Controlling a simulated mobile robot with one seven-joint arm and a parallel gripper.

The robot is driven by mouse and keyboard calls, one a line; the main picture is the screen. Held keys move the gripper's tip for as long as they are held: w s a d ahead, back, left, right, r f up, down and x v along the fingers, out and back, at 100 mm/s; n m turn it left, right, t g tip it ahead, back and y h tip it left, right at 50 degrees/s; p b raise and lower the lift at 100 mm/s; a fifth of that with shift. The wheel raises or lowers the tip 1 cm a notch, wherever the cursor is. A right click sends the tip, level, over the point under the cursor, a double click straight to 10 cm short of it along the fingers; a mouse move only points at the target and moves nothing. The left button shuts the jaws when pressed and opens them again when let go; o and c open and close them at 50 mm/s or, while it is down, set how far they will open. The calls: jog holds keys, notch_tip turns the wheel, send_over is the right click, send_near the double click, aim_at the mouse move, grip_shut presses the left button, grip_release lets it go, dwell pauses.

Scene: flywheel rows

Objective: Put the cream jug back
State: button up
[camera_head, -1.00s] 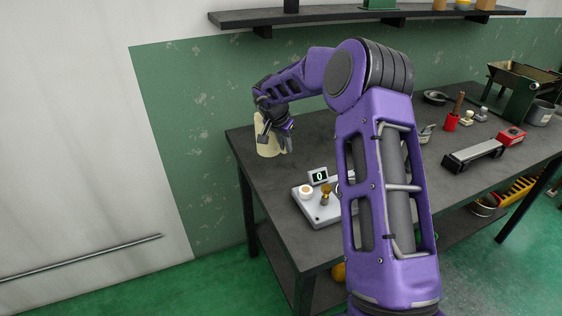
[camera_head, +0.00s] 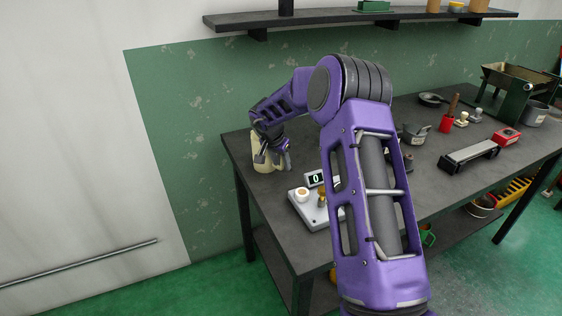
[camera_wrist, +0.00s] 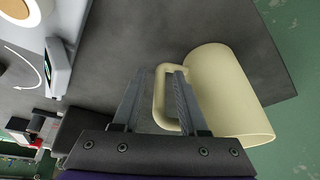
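The cream jug (camera_head: 261,159) appears to stand upright on the dark table (camera_head: 240,151) near its back left corner. My gripper (camera_head: 284,168) is at the jug's right side and hides part of it. In the wrist view, the jug (camera_wrist: 228,88) is on the right and its handle loop (camera_wrist: 160,98) reaches between my fingers. My gripper (camera_wrist: 162,78) is open around the handle bar. One finger passes within the loop and the other is outside, with gaps visible beside the bar.
A white scale (camera_head: 313,213) with a small display (camera_head: 315,179) and small items is just in front of the jug. A wall shelf (camera_head: 330,17) hangs above. The table edge is close to the jug.

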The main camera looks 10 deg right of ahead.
dwell(0.3)
jog(key=p+v, duration=0.1)
jog(key=v, duration=1.1)
jog(key=shift+r, duration=0.2)
